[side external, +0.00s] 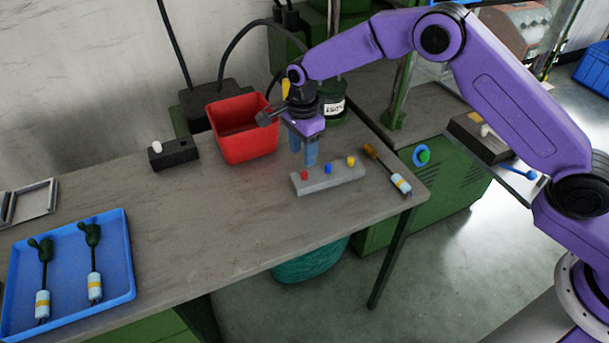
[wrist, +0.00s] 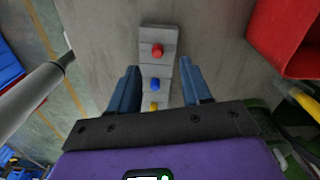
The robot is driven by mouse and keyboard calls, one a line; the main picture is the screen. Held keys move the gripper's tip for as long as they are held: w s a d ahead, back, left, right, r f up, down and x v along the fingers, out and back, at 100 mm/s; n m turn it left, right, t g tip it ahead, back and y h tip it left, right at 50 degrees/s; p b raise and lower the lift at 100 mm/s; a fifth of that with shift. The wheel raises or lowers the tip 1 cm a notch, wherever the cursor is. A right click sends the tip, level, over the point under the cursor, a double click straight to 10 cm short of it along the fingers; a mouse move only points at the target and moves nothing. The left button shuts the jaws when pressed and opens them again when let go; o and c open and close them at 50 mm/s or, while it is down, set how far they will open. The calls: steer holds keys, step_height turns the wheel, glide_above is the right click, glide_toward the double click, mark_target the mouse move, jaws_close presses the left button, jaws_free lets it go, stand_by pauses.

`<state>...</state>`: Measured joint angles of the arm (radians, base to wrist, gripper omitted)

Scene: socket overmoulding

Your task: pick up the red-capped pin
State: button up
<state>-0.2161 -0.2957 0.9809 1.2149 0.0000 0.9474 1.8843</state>
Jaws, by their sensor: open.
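The red-capped pin (side external: 304,175) stands at the left end of a grey block (side external: 333,181) on the bench. In the wrist view the red cap (wrist: 157,50) is at the far end of the block (wrist: 146,36), ahead of my fingertips. A blue-capped pin (side external: 328,168) is in the middle and a yellow-capped pin (side external: 351,161) at the right end. My gripper (side external: 304,163) is open and empty, with its blue fingers pointing down above and behind the block. In the wrist view my gripper (wrist: 160,72) has the blue cap (wrist: 155,85) between its fingers' lines.
A red bin (side external: 243,130) stands close behind and left of my gripper. A blue tray (side external: 118,255) with two corded parts is at the left. The bench middle (side external: 215,205) is clear.

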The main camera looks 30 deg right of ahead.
mark_target(305, 171)
steer(key=shift+s+d+f, duration=0.1)
steer(key=shift+f, duration=1.45)
steer(key=shift+s+d+f, duration=0.1)
steer(key=shift+f, duration=1.4)
jaws_close()
